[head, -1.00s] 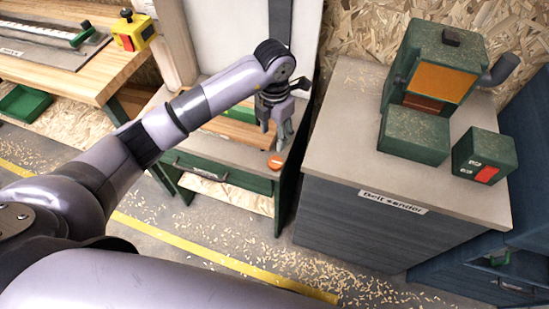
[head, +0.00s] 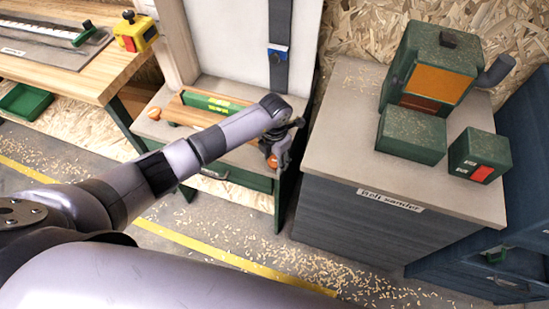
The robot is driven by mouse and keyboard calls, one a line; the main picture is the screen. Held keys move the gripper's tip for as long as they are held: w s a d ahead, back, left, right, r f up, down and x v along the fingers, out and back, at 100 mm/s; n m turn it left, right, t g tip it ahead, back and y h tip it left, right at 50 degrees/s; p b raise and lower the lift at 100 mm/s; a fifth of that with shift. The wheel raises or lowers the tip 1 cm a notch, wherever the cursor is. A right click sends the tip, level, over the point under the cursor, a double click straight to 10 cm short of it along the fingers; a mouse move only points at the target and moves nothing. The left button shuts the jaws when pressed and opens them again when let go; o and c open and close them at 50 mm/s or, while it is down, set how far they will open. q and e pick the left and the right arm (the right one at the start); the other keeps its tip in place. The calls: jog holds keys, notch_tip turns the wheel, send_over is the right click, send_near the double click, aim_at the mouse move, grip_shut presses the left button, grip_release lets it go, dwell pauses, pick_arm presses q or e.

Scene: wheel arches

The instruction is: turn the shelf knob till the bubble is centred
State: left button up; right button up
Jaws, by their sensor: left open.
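A green spirit level (head: 212,103) lies on a wooden shelf board (head: 180,113) in the head view; its bubble is too small to read. One orange knob (head: 154,113) shows at the left of the shelf stand. Another orange knob (head: 272,162) is at the front right, partly hidden by my left gripper (head: 276,157). That gripper is open, pointing down at this knob, with its fingers close around or beside it; I cannot tell if they touch. My left forearm hides part of the board and stand. My right gripper is not in view.
A grey cabinet labelled "Belt sander" (head: 390,202) stands close to the right, with a green machine (head: 431,70) on it. A workbench (head: 85,80) is at the left. Wood chips litter the floor around a yellow line (head: 225,256).

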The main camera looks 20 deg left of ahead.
aim_at(275, 162)
pick_arm(q)
jog(key=shift+c, duration=0.2)
jog(key=c, duration=0.8)
jog(key=shift+n, duration=1.2)
jog(key=o, duration=0.8)
jog(key=shift+o, duration=0.2)
notch_tip(275, 162, up, 12)
